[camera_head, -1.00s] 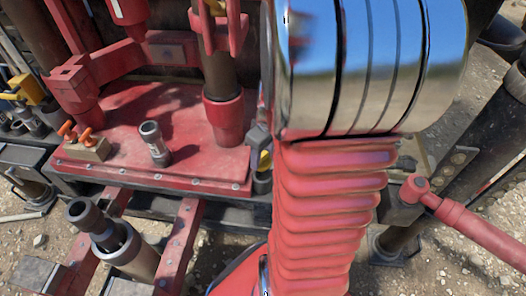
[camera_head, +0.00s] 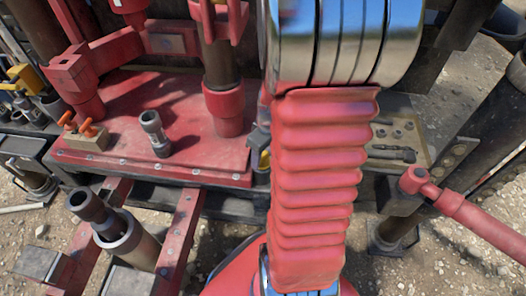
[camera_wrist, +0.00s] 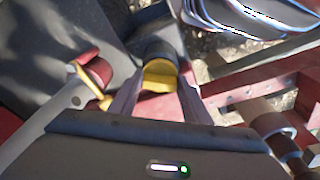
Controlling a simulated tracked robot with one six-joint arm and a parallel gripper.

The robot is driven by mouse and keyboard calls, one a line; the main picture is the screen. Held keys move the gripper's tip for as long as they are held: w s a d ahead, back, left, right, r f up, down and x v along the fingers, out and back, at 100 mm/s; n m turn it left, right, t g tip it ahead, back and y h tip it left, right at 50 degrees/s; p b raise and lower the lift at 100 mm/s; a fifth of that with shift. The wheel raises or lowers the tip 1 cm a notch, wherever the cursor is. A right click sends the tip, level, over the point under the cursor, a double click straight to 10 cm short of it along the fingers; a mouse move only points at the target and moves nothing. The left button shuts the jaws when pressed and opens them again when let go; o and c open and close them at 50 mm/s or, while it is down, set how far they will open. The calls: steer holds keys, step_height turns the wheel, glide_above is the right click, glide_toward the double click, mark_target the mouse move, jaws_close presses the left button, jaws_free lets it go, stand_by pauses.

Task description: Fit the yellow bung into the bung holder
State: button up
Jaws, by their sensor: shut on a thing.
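The yellow bung (camera_wrist: 158,76) is between the two fingertips of my gripper (camera_wrist: 157,98) in the wrist view, and the gripper is shut on it. A dark round cylinder (camera_wrist: 160,49) lies directly beyond the bung and may be the bung holder. I cannot tell whether the bung is inside it or only against it. In the head view my arm hides the gripper. A small yellow patch (camera_head: 264,159) shows at the arm's left edge, beside the red deck, and may be the bung.
A red deck (camera_head: 185,105) carries a grey upright tube (camera_head: 154,133) and a block with orange-handled pieces (camera_head: 85,135). A wide pipe with a dark fitting (camera_head: 122,240) stands at lower left. A tool tray (camera_head: 395,140) lies right of my arm. A red bar (camera_head: 475,220) crosses at right.

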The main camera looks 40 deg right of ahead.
steer(key=shift+f, duration=0.7)
steer(key=o, duration=1.1)
step_height(320, 180, up, 14)
steer(key=s, duration=0.2)
steer(key=shift+d+f, duration=0.15)
steer(key=shift+f, duration=0.05)
stand_by(1.0)
